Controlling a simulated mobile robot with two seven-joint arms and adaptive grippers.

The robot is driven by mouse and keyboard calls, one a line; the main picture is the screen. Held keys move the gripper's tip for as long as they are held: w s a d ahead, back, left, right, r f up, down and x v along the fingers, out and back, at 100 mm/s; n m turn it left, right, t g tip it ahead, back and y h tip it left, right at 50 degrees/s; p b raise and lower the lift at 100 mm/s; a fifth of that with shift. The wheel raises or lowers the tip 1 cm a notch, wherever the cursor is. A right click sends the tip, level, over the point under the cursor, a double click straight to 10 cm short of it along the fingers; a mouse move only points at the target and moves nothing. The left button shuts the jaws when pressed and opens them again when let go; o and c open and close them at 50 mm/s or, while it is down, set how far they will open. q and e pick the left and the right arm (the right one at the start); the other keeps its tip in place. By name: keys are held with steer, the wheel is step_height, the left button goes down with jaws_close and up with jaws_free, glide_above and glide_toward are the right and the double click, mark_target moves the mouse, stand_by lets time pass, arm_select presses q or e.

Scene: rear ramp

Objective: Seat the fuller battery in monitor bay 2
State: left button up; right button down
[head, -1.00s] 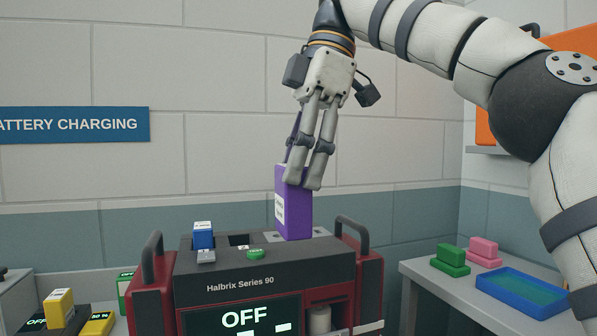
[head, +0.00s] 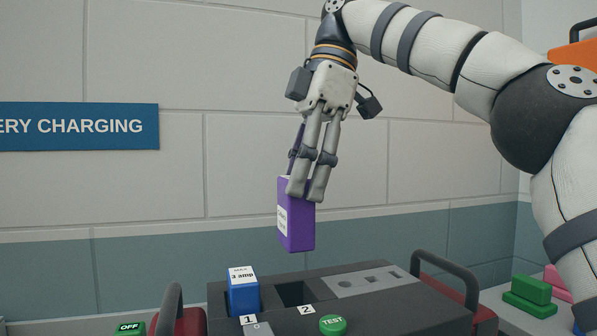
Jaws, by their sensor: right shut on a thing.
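My right gripper (head: 307,190) is shut on the upper part of a purple battery (head: 297,230) with a white label. The battery hangs nearly upright, slightly tilted, above the dark monitor (head: 390,312). Bay 2 (head: 291,293) is a dark, empty opening in the monitor top, behind a "2" label. A blue battery (head: 244,297) with a white top label stands in bay 1, left of it. The purple battery's lower end is clear of the bay. My left gripper is out of view. The monitor's screen is also out of view.
A green TEST button (head: 333,324) sits in front of bay 2. Carry handles (head: 447,277) rise at the monitor's sides. A grey plate (head: 372,281) lies on its top at right. Green blocks (head: 529,294) and pink blocks stand farther right. The wall is behind.

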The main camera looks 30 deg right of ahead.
mark_target(300, 215)
steer(key=shift+f, duration=2.7)
steer(key=shift+f, duration=3.25)
steer(key=c, duration=0.7)
jaws_free()
steer(key=shift+f, duration=0.1)
steer(key=v, duration=1.2)
